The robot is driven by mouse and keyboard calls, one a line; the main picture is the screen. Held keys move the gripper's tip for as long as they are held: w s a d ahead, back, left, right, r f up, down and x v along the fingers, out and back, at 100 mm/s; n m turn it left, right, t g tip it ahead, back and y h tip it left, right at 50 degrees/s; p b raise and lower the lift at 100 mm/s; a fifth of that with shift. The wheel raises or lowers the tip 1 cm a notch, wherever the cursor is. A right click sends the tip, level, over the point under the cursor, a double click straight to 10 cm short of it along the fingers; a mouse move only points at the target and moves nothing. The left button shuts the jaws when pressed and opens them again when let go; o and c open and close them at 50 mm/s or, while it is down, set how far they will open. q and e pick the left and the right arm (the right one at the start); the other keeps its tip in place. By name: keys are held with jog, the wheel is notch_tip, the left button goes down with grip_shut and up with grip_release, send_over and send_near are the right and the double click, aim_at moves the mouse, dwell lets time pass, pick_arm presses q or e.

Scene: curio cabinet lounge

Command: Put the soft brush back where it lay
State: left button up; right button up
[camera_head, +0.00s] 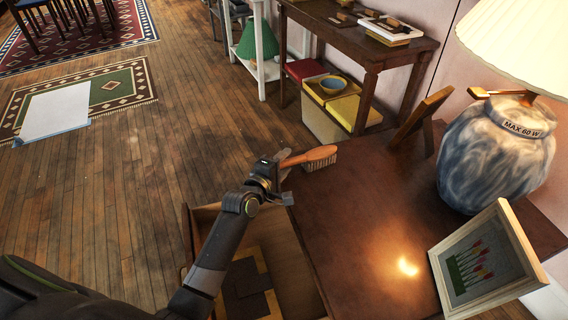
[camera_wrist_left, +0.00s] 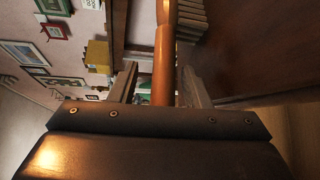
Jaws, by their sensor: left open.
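The soft brush (camera_head: 318,155) has an orange-brown handle and pale bristles pointing down. It is at the back left corner of the dark brown table (camera_head: 375,215); I cannot tell whether the bristles touch the top. My left gripper (camera_head: 281,172) is at the handle end, beside the table's left edge. In the left wrist view the brush handle (camera_wrist_left: 164,60) runs between the two open fingers (camera_wrist_left: 160,88), with gaps on both sides. The bristles show at the top of that view. My right gripper is not in view.
An open drawer (camera_head: 205,213) with dark, flat things inside juts out under my left arm. On the table stand a blue-grey lamp (camera_head: 490,165) marked "MAX 60 W", a tulip picture frame (camera_head: 485,262) and a wooden frame (camera_head: 424,115). The table's middle is clear.

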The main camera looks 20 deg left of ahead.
pick_arm(q)
jog(key=p+v, duration=0.2)
jog(key=v, duration=0.9)
jog(key=shift+s, duration=0.4)
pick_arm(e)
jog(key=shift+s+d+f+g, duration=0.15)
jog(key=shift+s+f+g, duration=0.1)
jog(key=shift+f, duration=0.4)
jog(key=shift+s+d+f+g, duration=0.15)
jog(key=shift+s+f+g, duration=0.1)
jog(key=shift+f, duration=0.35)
pick_arm(q)
jog(key=shift+r, duration=0.1)
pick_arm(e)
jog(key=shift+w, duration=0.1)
